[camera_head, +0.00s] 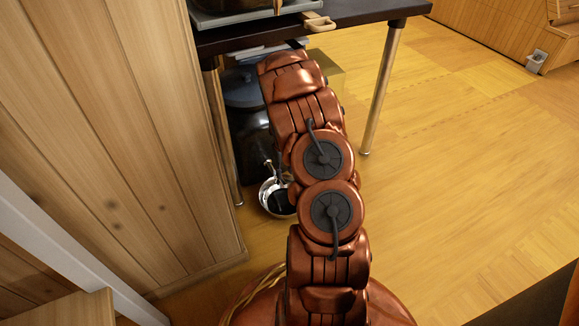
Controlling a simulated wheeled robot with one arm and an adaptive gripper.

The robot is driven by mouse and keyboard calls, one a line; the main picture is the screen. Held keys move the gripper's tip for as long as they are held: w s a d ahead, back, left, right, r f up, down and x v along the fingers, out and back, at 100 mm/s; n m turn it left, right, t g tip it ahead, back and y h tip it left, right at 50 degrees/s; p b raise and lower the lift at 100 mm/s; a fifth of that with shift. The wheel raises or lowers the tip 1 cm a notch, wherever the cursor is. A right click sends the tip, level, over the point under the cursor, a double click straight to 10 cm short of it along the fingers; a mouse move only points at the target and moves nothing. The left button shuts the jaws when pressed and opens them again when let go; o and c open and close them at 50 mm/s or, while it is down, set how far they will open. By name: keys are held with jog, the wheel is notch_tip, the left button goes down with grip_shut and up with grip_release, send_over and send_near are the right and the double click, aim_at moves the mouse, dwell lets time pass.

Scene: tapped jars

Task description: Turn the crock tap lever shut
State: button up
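A glossy dark crock (251,148) with a wide blue-grey lid (243,92) stands on the floor under the table. A small metallic tap (267,163) sticks out low on its front. The lever's position is too small and too covered to make out. A silver bowl (266,201) sits on the floor below the tap, with something dark inside. My copper-coloured arm rises through the middle of the view and covers the right side of the crock and bowl. My gripper does not show; it is hidden behind or beyond my arm.
A dark table (360,11) with metal legs (381,95) stands over the crock, with a tray (220,17) on top and a wooden handle (318,22) at its edge. A wooden panel wall (130,130) closes the left. The wooden floor (460,150) at right is clear.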

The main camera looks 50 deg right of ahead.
notch_tip(320, 180, down, 7)
jog(key=b, duration=0.2)
dwell(0.7)
jog(key=shift+f, duration=0.2)
jog(key=shift+d, duration=0.1)
grip_shut()
